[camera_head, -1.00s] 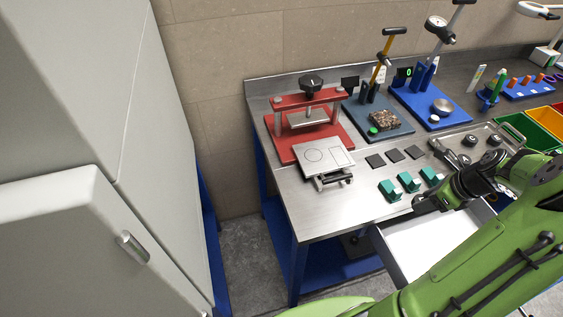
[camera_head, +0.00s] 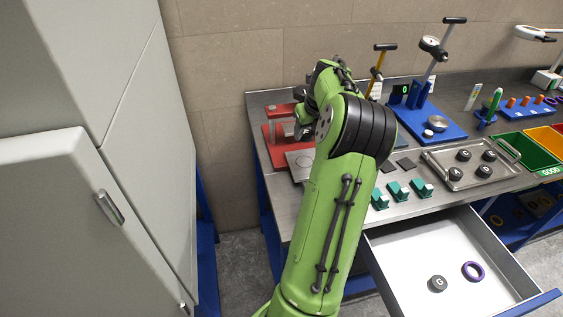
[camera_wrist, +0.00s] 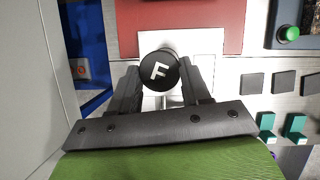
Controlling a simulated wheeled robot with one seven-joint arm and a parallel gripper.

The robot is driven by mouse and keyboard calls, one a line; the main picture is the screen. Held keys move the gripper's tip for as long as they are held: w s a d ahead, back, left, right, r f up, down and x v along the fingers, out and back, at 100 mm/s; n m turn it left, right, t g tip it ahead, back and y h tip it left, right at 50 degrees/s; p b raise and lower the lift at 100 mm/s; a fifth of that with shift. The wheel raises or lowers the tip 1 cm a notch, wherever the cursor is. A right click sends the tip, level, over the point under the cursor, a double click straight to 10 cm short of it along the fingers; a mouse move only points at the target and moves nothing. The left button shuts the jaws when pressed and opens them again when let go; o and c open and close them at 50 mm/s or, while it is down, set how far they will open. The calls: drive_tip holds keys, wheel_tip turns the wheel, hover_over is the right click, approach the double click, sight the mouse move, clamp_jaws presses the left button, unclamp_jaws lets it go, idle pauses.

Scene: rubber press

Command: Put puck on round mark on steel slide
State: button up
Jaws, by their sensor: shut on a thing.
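A black round puck marked F (camera_wrist: 158,70) is between the two dark fingers of my gripper (camera_wrist: 158,80), which is shut on it. In the wrist view the puck is over the pale steel slide (camera_wrist: 208,42). The slide's round mark is not clear in the wrist view, with the puck and fingers covering part of the plate. In the head view the steel slide (camera_head: 298,166) sticks out in front of the red press, and part of the circle shows left of my arm. I cannot tell the puck's height above the slide.
The red press (camera_head: 275,134) stands just behind the slide. Green blocks (camera_head: 397,190) and dark square pads (camera_head: 404,165) lie to the right. An open drawer (camera_head: 410,262) holds a G puck (camera_head: 438,284) and a purple ring (camera_head: 473,271).

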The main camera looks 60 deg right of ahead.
sight(304, 161)
wheel_tip(304, 161, down, 9)
drive_tip(key=shift+s+d+f+b, duration=0.1)
drive_tip(key=shift+f+b, duration=0.1)
drive_tip(key=shift+b, duration=0.75)
drive_tip(key=o, duration=1)
drive_tip(key=shift+f, duration=0.1)
drive_tip(key=shift+o, duration=0.2)
